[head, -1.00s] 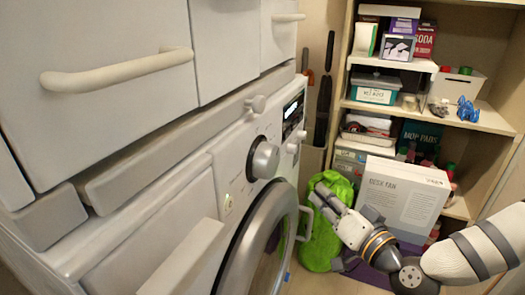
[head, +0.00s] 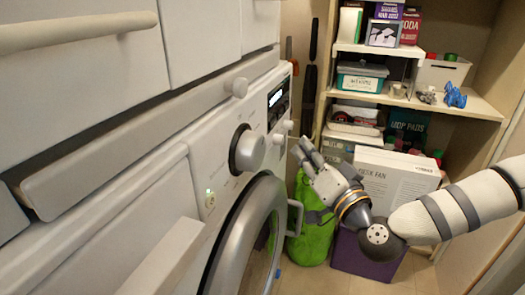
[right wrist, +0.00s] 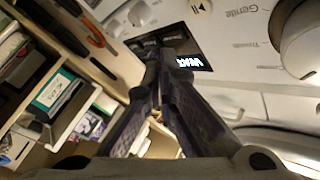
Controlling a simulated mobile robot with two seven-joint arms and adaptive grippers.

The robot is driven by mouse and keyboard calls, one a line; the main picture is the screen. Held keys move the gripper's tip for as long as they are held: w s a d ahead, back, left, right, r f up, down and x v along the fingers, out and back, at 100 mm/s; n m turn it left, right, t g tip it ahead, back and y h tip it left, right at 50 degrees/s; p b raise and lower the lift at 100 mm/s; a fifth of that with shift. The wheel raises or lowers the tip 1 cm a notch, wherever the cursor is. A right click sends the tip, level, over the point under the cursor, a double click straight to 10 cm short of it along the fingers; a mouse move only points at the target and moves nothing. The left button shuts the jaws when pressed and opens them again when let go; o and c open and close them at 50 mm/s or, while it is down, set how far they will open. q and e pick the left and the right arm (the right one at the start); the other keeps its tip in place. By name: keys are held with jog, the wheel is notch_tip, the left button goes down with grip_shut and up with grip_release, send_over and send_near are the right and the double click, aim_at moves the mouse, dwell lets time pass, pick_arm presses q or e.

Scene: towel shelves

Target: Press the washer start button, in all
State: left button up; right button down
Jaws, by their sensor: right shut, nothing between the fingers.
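The white washer (head: 190,165) fills the left and middle of the head view. Its front has a big round knob (head: 248,151), a dark display (head: 278,103), small round protruding controls (head: 288,125) below the display, and a round door. In the right wrist view, the panel shows a play/pause mark (right wrist: 199,5), a round white control (right wrist: 140,14) and the lit display (right wrist: 186,60). My right gripper (head: 300,149) is shut and empty, pointing at the panel beside those controls. It also shows in the right wrist view (right wrist: 165,58). Contact cannot be told. My left gripper is out of view.
A small green-lit control (head: 209,200) sits left of the door. The door handle (head: 294,217) juts out below my right gripper. Behind stand a green bag (head: 312,235), a desk fan box (head: 395,180) and wooden shelves (head: 470,103) with boxes. Cabinets overhang at upper left.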

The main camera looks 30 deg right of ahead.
aim_at(268, 132)
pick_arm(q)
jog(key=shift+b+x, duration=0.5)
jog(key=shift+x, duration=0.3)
pick_arm(e)
jog(key=shift+w+a, duration=1.55)
jog(key=shift+w, duration=0.3)
jog(key=shift+a, duration=0.1)
jog(key=shift+w+a, duration=0.2)
jog(key=shift+w, duration=0.1)
